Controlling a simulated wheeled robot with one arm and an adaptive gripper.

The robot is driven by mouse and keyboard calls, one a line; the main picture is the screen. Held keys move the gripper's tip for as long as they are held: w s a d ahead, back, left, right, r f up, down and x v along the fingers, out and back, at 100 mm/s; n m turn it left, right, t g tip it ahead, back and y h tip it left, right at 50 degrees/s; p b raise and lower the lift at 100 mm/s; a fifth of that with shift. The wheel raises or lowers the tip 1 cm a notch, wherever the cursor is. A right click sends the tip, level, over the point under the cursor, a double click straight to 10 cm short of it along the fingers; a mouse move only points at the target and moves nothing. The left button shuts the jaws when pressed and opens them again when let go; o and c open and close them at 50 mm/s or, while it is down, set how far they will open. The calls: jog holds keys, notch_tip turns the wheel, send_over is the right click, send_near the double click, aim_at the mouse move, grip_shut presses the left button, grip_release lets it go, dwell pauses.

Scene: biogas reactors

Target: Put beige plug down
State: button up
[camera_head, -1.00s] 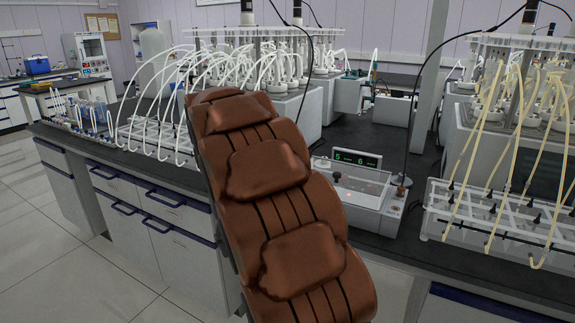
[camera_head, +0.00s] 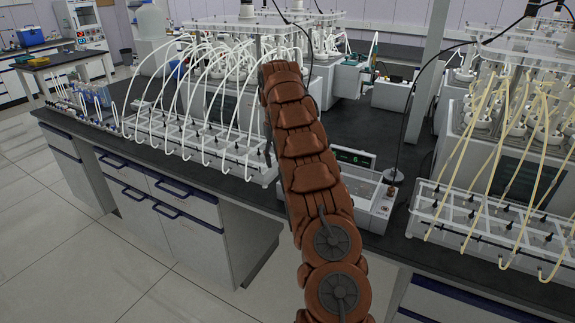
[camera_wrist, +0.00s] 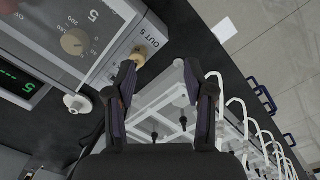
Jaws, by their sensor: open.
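My gripper (camera_wrist: 160,78) is open in the wrist view, with nothing held between its dark fingers. A small beige piece (camera_wrist: 138,56), which looks like the beige plug, is at the edge of the grey device (camera_wrist: 121,45) by the "OUT 5" label. The left fingertip is close beside it; I cannot tell whether they touch. A larger beige knob (camera_wrist: 74,42) is on the device's top face. In the head view the device (camera_head: 374,207) stands on the bench, partly behind my brown arm, which also hides my gripper and the plug.
A white rack with tubes (camera_head: 195,143) stands left of my arm; a rack (camera_wrist: 166,105) shows below the fingers in the wrist view. Another rack with yellowish tubes (camera_head: 490,222) stands right of the device. A black cable (camera_head: 408,120) rises by the device. Dark bench top (camera_head: 345,112) is bare behind.

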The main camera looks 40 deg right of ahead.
jog(key=d, duration=0.1)
jog(key=d+r+p, duration=0.1)
jog(key=d, duration=0.1)
jog(key=shift+s+d+p, duration=0.1)
jog(key=shift+d+p, duration=0.2)
jog(key=shift+d+f, duration=0.2)
jog(key=shift+f+p, duration=0.95)
jog(key=shift+f, duration=2.85)
grip_shut()
jog(key=shift+r, duration=0.15)
notch_tip(320, 180, up, 6)
jog(key=shift+r+b, duration=0.15)
jog(key=shift+b, duration=0.85)
jog(key=shift+r+p, duration=0.65)
jog(key=shift+r, duration=1.1)
